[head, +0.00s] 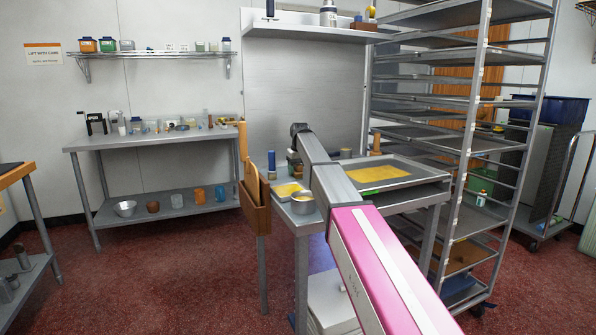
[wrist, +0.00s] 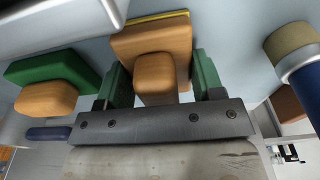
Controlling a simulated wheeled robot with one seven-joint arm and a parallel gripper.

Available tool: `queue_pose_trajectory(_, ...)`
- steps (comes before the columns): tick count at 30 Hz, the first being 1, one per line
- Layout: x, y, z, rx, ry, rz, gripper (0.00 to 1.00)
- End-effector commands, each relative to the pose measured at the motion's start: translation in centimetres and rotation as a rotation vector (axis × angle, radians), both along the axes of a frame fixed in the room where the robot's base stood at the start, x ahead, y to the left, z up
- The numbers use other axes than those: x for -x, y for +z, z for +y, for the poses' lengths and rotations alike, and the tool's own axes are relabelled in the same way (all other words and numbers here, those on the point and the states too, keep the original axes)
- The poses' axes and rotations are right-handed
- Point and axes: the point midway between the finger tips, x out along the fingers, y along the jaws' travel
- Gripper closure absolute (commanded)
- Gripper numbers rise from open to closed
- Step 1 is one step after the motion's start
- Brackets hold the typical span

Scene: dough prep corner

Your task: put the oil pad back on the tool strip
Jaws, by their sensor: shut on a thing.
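In the wrist view my gripper (wrist: 160,72) is shut on the wooden knob of a block, which I take to be the oil pad (wrist: 178,38). A thin yellow layer shows along the block's far edge. The block is over or against a pale grey surface; I cannot tell whether it touches. A similar green block with a wooden knob (wrist: 45,98) is just left of the gripper. In the head view my own arm hides the gripper and the held pad. I cannot make out the tool strip for certain in either view.
A blue roller with a tan end (wrist: 290,45) is close at the gripper's right. A tray with a yellow sheet (head: 370,174) lies right of my arm. A tall rack (head: 530,130) stands behind.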

Motion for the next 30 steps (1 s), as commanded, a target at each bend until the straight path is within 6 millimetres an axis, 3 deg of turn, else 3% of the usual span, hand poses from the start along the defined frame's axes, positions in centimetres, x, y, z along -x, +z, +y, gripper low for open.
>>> queue_pose_trajectory(3, 0.0, -0.3, 0.0, 0.0, 0.0, 0.0, 0.61)
queue_pose_trajectory(4, 0.0, -0.3, 0.0, 0.0, 0.0, 0.0, 0.29)
queue_pose_trajectory(6, 0.0, -0.3, 0.0, 0.0, 0.0, 0.0, 0.13)
queue_pose_trajectory(17, 0.0, 0.3, 0.0, 0.0, 0.0, -0.001, 0.13)
queue_pose_trajectory(22, 0.2, 2.5, -0.1, -0.001, 0.0, -0.002, 0.13)
queue_pose_trajectory(30, 0.8, 8.0, -0.3, -0.001, 0.0, -0.002, 0.13)
